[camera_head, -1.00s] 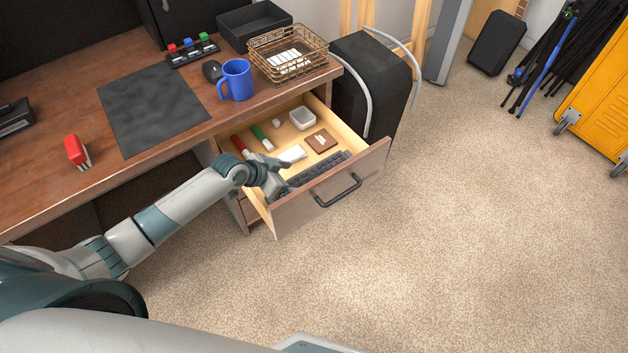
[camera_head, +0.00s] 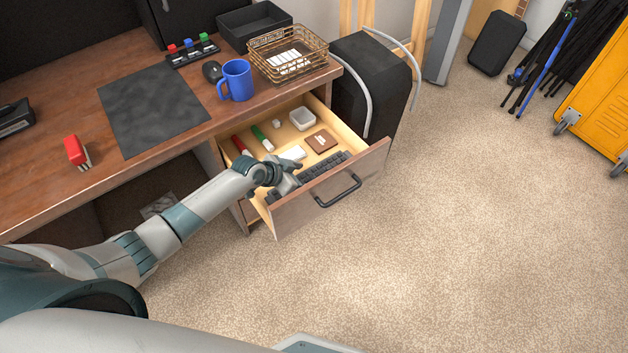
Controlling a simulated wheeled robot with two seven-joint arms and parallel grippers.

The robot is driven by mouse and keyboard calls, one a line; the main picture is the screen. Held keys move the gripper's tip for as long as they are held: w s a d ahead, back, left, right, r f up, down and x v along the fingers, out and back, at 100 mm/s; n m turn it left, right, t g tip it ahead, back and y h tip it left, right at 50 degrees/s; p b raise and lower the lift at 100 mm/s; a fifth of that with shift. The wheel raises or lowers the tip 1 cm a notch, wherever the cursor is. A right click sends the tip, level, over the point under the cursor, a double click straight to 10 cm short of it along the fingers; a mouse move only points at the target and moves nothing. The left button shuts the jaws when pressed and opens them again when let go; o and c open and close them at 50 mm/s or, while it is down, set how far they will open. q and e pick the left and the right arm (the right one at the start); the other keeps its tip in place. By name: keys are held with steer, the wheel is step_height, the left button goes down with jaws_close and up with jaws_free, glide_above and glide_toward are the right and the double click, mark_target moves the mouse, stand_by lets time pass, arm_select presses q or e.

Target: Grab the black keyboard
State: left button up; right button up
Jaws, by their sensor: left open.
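The black keyboard (camera_head: 325,168) lies in the open drawer, along the inside of its front panel. My left gripper (camera_head: 290,177) is over the left part of the keyboard, inside the drawer. It is open, and its hand hides some of the keyboard's left part. Whether a finger touches the keyboard is too small to tell. My right gripper is not in view.
The drawer (camera_head: 325,196) also holds a red marker (camera_head: 240,145), a green marker (camera_head: 262,138), a white box (camera_head: 292,153), a brown wallet-like item (camera_head: 321,141) and a small white tray (camera_head: 302,118). The desk (camera_head: 150,60) stands above; carpet lies open on the right.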

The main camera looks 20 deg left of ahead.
arm_select(q)
steer(key=shift+x, duration=1.1)
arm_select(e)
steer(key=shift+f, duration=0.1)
arm_select(q)
steer(key=shift+c, duration=0.7)
steer(key=shift+r, duration=0.1)
steer(key=c, duration=1.1)
steer(key=shift+r, duration=0.1)
step_height(320, 180, up, 18)
steer(key=shift+f+p, duration=0.1)
steer(key=shift+p, duration=0.35)
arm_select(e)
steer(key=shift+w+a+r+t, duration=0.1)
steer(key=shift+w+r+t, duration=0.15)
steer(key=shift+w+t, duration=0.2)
